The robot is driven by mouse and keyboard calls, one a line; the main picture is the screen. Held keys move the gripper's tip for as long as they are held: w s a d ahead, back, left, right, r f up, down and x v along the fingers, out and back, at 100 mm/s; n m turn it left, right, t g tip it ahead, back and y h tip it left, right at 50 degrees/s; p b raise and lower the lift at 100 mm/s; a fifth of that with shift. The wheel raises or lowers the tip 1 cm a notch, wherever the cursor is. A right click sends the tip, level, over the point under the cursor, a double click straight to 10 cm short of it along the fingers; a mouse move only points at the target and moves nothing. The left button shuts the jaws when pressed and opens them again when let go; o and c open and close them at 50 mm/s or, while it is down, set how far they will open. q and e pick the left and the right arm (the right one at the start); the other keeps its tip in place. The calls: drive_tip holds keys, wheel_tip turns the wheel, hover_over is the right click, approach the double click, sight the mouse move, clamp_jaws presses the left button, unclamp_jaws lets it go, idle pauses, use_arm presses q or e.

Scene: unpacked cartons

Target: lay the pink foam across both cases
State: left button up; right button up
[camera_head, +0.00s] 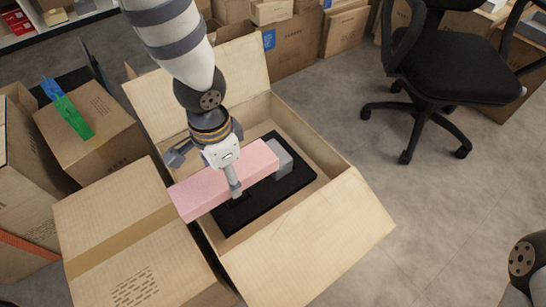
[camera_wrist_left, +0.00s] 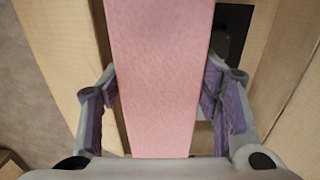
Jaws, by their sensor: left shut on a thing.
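The pink foam (camera_head: 250,167) is a long block, held by my left gripper (camera_head: 234,184) over the open carton (camera_head: 303,252). It also shows in the left wrist view (camera_wrist_left: 158,70), running between the gripper's two purple-padded fingers (camera_wrist_left: 160,108). Its left end reaches the carton's near-left wall. At its right end is a grey block (camera_head: 284,158), perhaps one of the cases, on a black insert (camera_head: 280,197) inside the carton. I cannot tell whether the foam touches it. A second case cannot be made out; the foam and gripper cover part of the insert. My right gripper is out of view.
A closed, taped carton (camera_head: 122,232) stands at the left, close to the open one. Another carton (camera_head: 92,120) behind it bears green and blue items (camera_head: 73,116). An office chair (camera_head: 450,75) stands at the back right. The floor (camera_head: 440,215) at right is clear.

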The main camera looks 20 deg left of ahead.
use_arm(q)
drive_tip(key=shift+w+a+f+b, duration=0.35)
drive_tip(key=shift+w+f+b, duration=0.75)
drive_tip(key=shift+w+f, duration=1.2)
drive_tip(key=shift+w+a+f+b, duration=0.35)
drive_tip(key=shift+w+f+b, duration=0.75)
drive_tip(key=shift+w+f, duration=1.2)
drive_tip(key=shift+w+a+f+b, duration=0.35)
drive_tip(key=shift+w+f+b, duration=0.75)
drive_tip(key=shift+w+f, duration=1.2)
drive_tip(key=o, duration=0.9)
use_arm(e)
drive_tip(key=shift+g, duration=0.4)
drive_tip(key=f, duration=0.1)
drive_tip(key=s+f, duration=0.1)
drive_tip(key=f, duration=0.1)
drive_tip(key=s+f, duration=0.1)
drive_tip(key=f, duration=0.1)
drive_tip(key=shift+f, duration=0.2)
use_arm(q)
wheel_tip(320, 180, up, 13)
drive_tip(key=p, duration=0.3)
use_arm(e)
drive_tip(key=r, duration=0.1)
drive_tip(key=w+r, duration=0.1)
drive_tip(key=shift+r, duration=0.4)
